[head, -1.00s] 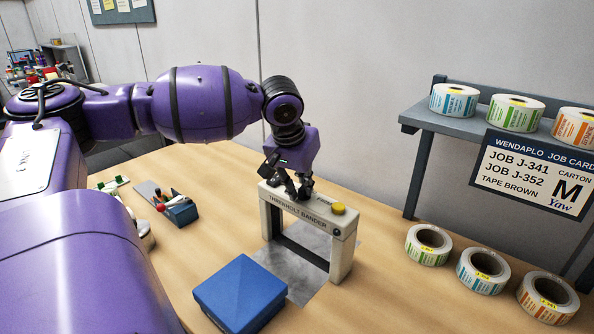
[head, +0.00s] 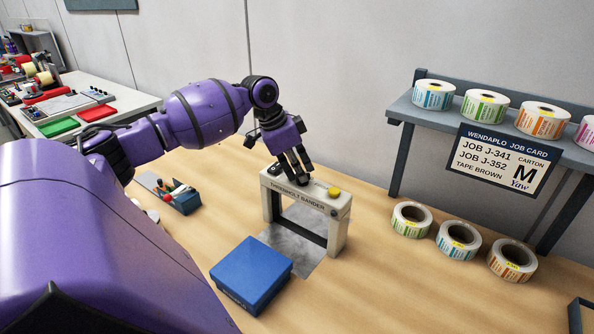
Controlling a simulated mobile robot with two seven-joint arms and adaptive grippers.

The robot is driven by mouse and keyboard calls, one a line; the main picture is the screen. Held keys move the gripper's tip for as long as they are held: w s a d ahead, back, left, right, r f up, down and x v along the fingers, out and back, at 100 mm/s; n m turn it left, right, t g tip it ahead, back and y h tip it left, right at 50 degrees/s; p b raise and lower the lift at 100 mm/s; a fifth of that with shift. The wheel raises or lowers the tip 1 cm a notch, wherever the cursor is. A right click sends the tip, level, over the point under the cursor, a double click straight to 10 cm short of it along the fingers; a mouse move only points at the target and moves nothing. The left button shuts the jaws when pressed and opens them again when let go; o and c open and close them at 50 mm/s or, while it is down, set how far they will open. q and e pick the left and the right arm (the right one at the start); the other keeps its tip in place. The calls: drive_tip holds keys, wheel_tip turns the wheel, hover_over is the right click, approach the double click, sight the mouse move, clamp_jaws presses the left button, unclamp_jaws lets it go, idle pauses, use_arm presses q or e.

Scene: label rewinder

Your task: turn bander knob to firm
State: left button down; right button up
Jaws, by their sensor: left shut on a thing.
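The bander (head: 325,209), a light grey arch-shaped machine lettered "THRESHOLT BANDER", stands upright on the wooden table. A yellow button (head: 334,192) sits on its top at the right. My left gripper (head: 300,180) points down at the left part of the bander's top and is shut on the small dark knob there. The fingers mostly hide the knob, and its pointer and setting marks cannot be read. My right gripper is not in view.
A blue box (head: 251,272) lies in front of the bander. A tool holder (head: 187,204) is to the left. Label rolls (head: 411,220) stand on the table at the right, below a shelf (head: 440,122) with more rolls.

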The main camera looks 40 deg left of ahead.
use_arm(q)
drive_tip(key=m+g+h, duration=0.1)
drive_tip(key=m, duration=0.2)
drive_tip(key=shift+w+a+r, duration=0.1)
drive_tip(key=shift+w, duration=0.05)
drive_tip(key=shift+m, duration=0.5)
drive_tip(key=c, duration=1.7)
unclamp_jaws()
drive_tip(key=shift+c, duration=0.2)
drive_tip(key=v, duration=1.2)
